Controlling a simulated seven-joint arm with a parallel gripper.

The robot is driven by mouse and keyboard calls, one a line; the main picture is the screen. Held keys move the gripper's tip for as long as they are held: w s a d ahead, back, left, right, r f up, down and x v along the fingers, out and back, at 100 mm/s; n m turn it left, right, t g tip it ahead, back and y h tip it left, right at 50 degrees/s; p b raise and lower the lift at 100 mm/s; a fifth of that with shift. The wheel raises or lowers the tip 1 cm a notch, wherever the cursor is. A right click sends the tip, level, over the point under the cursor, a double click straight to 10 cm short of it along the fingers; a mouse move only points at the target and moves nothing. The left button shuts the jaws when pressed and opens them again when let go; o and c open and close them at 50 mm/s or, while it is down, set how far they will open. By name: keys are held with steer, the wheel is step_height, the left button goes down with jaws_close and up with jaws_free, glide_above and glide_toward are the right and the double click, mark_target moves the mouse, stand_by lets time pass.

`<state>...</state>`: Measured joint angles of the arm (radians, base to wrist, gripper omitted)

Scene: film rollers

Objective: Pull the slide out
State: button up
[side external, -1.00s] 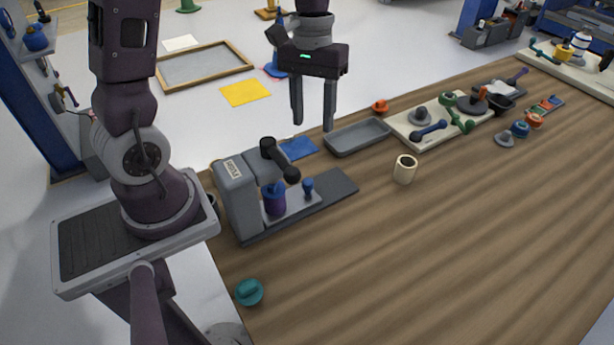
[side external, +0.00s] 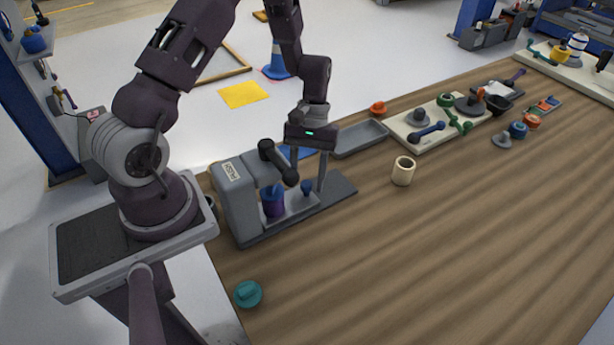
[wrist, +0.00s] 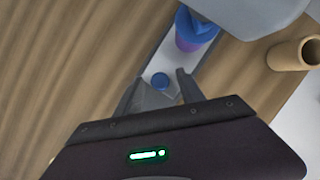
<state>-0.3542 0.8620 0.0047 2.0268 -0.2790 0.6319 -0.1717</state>
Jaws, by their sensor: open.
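The slide (side external: 302,204) is a light grey plate on the dark grey base of a small grey press (side external: 236,205). A blue knob (side external: 306,187) stands on its outer end, and a blue and purple cylinder (side external: 272,203) stands further in, under the press head. My gripper (side external: 307,183) points down at the knob with open fingers. In the wrist view the knob (wrist: 160,81) lies between the two fingertips, with gaps showing on both sides. The slide (wrist: 164,60) runs from there toward the cylinder (wrist: 190,35).
The press's black lever (side external: 278,160) hangs close to my left finger. A grey tray (side external: 360,138) lies behind, a cream cup (side external: 403,171) stands to the right, and a teal knob (side external: 248,294) lies in front. The wooden table (side external: 450,240) is clear at front right.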

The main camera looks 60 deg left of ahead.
jaws_close()
steer(key=shift+w, duration=0.1)
stand_by(1.2)
